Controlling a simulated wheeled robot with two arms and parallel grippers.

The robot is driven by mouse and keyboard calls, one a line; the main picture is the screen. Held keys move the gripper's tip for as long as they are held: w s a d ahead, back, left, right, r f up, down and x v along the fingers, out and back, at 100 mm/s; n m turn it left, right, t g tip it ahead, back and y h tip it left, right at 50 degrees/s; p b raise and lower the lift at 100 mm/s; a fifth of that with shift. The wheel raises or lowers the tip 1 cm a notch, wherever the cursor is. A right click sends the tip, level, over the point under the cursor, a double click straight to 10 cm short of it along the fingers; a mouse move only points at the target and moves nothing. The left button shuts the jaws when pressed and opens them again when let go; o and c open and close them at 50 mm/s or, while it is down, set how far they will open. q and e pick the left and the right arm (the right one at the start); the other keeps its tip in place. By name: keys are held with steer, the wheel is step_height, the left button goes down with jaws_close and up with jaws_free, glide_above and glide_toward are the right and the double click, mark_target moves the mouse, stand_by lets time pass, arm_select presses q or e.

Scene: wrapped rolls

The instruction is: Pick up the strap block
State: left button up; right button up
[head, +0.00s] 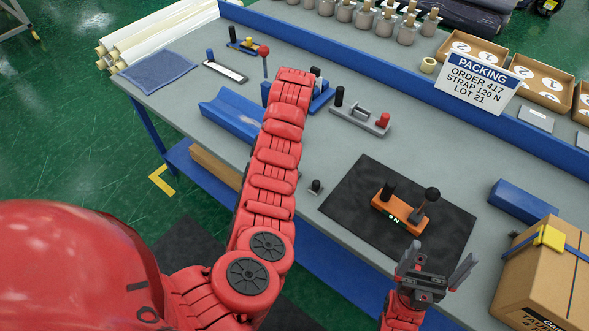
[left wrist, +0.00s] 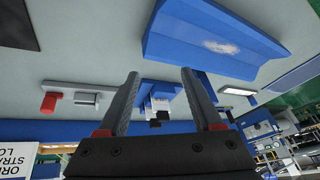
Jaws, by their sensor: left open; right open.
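No item carries the name strap block, so I cannot tell for certain which one it is. A blue fixture (head: 322,93) with a pale upright part and dark tips stands just beyond my left arm; in the left wrist view (left wrist: 160,92) it shows between the fingers. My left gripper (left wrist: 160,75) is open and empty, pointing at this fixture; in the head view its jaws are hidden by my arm. My right gripper (head: 438,268) is open and empty at the front edge, near an orange tool (head: 400,213) with a dark handle.
A long blue trough (head: 232,117) lies beside my left arm, and a grey tool with a red knob (head: 382,121) to its right. The orange tool sits on a black mat (head: 345,205). A blue block (head: 522,203) and a strapped carton (head: 545,275) are at right.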

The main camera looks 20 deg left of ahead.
arm_select(q)
steer(key=s+d+r+n+g+h, duration=0.1)
steer(key=s+d+r+g, duration=0.1)
steer(key=s, duration=0.3)
steer(key=s+d+r+g+h, duration=0.1)
steer(key=s+d+r+g, duration=0.1)
steer(key=s+g, duration=0.15)
steer(key=shift+t, duration=0.35)
steer(key=f+b, duration=0.1)
steer(key=f, duration=0.3)
steer(key=f+b, duration=0.1)
steer(key=f, duration=0.3)
steer(key=f+b, duration=0.1)
steer(key=f, duration=0.3)
steer(key=shift+s+a+f+b, duration=0.2)
steer(key=shift+s+f+b, duration=0.05)
steer(key=shift+s+b, duration=0.1)
steer(key=shift+p, duration=0.3)
step_height(320, 180, down, 4)
steer(key=shift+a+r+p, duration=0.1)
steer(key=shift+a+p, duration=0.05)
steer(key=shift+p, duration=1)
steer(key=shift+f, duration=0.6)
steer(key=shift+w, duration=0.1)
steer(key=c, duration=1)
steer(key=shift+r, duration=0.1)
